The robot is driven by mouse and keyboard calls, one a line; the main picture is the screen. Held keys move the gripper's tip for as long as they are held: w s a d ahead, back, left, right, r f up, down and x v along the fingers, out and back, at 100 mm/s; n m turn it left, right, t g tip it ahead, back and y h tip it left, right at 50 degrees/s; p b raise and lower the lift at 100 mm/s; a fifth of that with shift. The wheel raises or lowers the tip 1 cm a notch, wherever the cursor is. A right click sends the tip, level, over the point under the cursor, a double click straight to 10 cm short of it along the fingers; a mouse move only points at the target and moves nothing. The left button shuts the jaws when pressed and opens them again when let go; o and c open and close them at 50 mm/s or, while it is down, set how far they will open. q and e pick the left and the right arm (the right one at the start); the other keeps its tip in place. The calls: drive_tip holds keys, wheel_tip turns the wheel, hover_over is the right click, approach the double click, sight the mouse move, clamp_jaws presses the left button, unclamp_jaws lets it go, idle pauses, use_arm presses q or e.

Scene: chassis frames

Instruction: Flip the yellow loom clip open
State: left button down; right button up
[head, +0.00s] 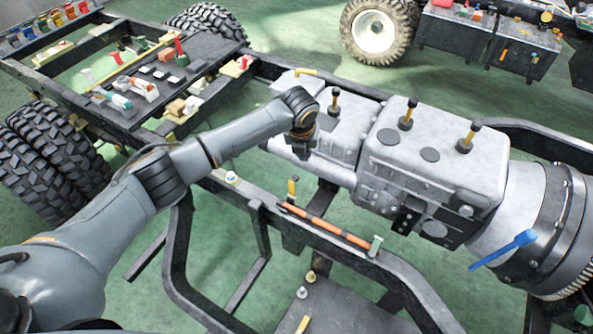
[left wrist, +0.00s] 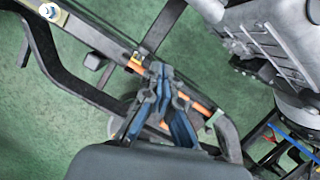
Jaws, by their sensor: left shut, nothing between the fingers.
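A small upright yellow piece with a dark base, which looks like the yellow loom clip (head: 293,186), stands on the dark chassis rail near the left end of an orange tube (head: 335,231). I cannot tell whether its flap is open or shut. My left gripper (head: 303,153) is shut and empty, pointing down above and slightly right of the clip, apart from it in the head view. My right gripper is not in view.
A grey gearbox (head: 435,150) with several black-and-yellow posts stands right of my left arm. A blue-handled tool (head: 505,249) lies at the right. Open green floor shows between the chassis rails.

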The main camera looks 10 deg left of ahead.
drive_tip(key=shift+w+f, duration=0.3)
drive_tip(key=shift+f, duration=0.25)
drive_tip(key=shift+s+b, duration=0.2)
drive_tip(key=shift+b, duration=0.1)
use_arm(q)
drive_tip(key=r, duration=0.2)
drive_tip(key=w+r, duration=0.1)
drive_tip(key=shift+d, duration=0.25)
drive_tip(key=shift+f, duration=0.1)
